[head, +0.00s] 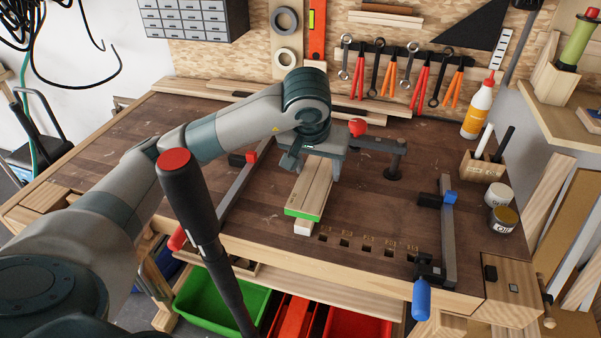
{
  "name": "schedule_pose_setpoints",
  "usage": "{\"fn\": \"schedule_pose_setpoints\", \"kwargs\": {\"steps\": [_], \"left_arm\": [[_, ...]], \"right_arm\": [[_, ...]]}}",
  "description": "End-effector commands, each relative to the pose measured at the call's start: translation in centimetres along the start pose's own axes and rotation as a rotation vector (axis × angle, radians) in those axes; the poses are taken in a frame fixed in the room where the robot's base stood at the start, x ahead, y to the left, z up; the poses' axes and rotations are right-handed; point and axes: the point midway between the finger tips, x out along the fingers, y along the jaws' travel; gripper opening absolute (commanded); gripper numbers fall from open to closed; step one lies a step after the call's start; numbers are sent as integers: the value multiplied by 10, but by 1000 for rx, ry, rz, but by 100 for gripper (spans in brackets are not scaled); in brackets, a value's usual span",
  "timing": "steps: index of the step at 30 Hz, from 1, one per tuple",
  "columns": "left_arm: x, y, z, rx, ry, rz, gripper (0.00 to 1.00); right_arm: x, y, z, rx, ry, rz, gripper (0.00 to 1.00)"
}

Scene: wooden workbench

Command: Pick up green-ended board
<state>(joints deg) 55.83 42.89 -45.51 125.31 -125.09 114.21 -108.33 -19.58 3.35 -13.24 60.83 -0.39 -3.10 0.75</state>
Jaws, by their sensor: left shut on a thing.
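The green-ended board (314,188) is a light wooden plank with a bright green near end. It lies near the middle of the workbench, its green end toward the front edge. My left gripper (313,157) comes down from above over its far part and is shut on it, with a finger on each side. The gripper body hides the board's far end. I cannot tell whether the two boards touch. My right gripper is not in view.
Bar clamps lie on the workbench (380,215), one with a blue handle (422,299) at the right front. A red-knobbed clamp (357,128) stands close right of the gripper. A glue bottle (478,108) and cans (501,220) stand at right. Planks lie along the back.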

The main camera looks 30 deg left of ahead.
Motion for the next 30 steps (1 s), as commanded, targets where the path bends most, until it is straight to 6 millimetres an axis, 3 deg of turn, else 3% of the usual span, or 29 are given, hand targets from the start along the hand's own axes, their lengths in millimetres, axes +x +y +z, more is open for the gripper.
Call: {"fn": "schedule_pose_setpoints", "kwargs": {"steps": [9, 30], "left_arm": [[-14, 20, 1, 0, 1, 1, 29], [-14, 24, 3, 12, 1, 4, 29]], "right_arm": [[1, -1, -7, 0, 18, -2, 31], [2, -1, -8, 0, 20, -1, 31]]}}
